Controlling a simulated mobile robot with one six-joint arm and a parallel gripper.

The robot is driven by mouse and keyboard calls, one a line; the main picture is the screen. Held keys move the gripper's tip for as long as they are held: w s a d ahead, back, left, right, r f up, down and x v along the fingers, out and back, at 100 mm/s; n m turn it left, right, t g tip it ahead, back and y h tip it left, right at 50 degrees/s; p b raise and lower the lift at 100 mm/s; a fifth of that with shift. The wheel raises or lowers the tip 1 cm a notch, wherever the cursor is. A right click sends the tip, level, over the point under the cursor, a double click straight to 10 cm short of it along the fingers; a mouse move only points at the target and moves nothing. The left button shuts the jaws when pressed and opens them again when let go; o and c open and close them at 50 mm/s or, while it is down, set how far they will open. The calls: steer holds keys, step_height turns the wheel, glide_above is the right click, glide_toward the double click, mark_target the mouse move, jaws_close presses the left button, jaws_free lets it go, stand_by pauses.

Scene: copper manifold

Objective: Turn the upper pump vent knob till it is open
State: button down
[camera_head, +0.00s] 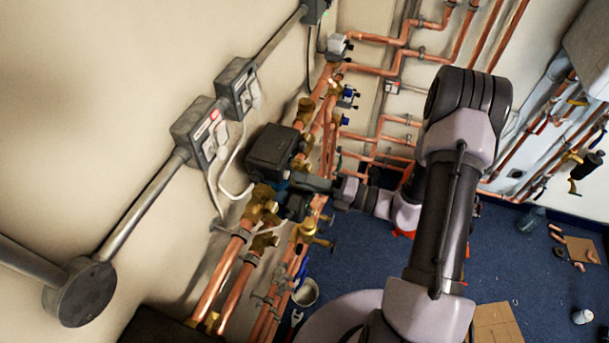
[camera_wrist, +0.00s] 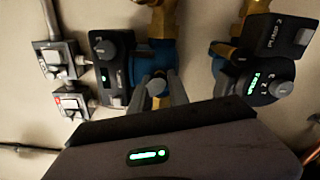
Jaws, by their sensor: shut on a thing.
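My gripper (camera_wrist: 157,98) is shut on a small brass knob (camera_wrist: 157,87), the pump vent knob, in the wrist view. The fingers cover most of the knob, so its turned angle cannot be told. The knob sits by the blue body (camera_wrist: 140,62) of a pump with a dark control box (camera_wrist: 112,50). In the camera_head view my gripper (camera_head: 306,184) reaches in from the right to the dark pump box (camera_head: 272,148); the knob is hidden there.
A second pump, marked PUMP 2 (camera_wrist: 274,38), stands right in the wrist view. Brass valves (camera_head: 262,204) and copper pipes (camera_head: 235,265) crowd around my gripper. Grey switch boxes (camera_head: 200,130) and loose cables are on the wall.

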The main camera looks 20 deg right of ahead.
steer(key=shift+m+p, duration=0.3)
steer(key=shift+m, duration=0.3)
steer(key=c, duration=1.3)
jaws_free()
steer(key=shift+o, duration=0.2)
steer(key=v, duration=1.7)
steer(key=shift+s+d, duration=0.15)
